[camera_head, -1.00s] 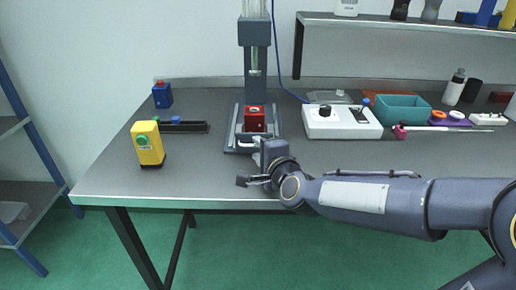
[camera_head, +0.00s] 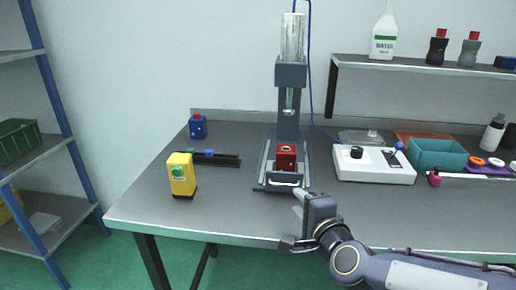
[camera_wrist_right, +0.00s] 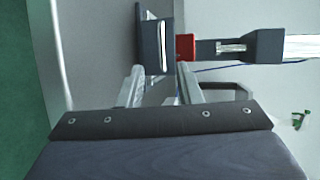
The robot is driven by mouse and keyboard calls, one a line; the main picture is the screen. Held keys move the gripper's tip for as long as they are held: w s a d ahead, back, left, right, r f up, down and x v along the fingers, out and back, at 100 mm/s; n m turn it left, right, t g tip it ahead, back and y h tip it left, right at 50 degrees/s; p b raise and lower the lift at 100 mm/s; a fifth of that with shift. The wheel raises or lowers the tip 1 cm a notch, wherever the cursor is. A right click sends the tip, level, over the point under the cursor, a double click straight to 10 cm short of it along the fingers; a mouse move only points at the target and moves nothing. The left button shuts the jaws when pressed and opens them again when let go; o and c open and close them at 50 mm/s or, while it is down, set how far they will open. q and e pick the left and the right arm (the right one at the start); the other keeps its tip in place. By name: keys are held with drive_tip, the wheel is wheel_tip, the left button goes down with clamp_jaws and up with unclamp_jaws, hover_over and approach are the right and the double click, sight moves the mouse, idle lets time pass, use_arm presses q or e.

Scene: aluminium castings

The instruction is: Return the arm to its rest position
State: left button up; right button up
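My right gripper (camera_head: 299,203) is at the front edge of the workbench, just in front of the press, pointing at it. In the right wrist view its two fingers (camera_wrist_right: 162,84) are apart with nothing held between them. The red block (camera_head: 286,157) sits on the base of the grey press; it also shows in the right wrist view (camera_wrist_right: 185,47), beyond the fingers. My right arm comes in from the lower right. My left arm and gripper are not in view.
The press (camera_head: 290,125) stands mid-bench. A yellow box with a green button (camera_head: 182,175) and a blue block (camera_head: 198,127) are left. A white control box (camera_head: 374,164) and a teal bin (camera_head: 437,154) are right. A wall shelf (camera_head: 430,66) overhangs the right side. The bench's front left is clear.

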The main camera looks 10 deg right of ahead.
drive_tip(key=s+d+f+n+g+y, duration=0.1)
drive_tip(key=s+f+n+g, duration=0.2)
drive_tip(key=s+n, duration=0.35)
drive_tip(key=s+d+f+n+g, duration=0.2)
drive_tip(key=s+f+n+g, duration=0.15)
drive_tip(key=s, duration=0.55)
drive_tip(key=s+d+f+n+g+y, duration=0.1)
drive_tip(key=s+f+n+g, duration=0.3)
drive_tip(key=s, duration=0.4)
wheel_tip(320, 180, up, 14)
drive_tip(key=n+p, duration=0.1)
drive_tip(key=p, duration=1.3)
drive_tip(key=shift+w+n+t, duration=0.3)
drive_tip(key=shift+t, duration=0.05)
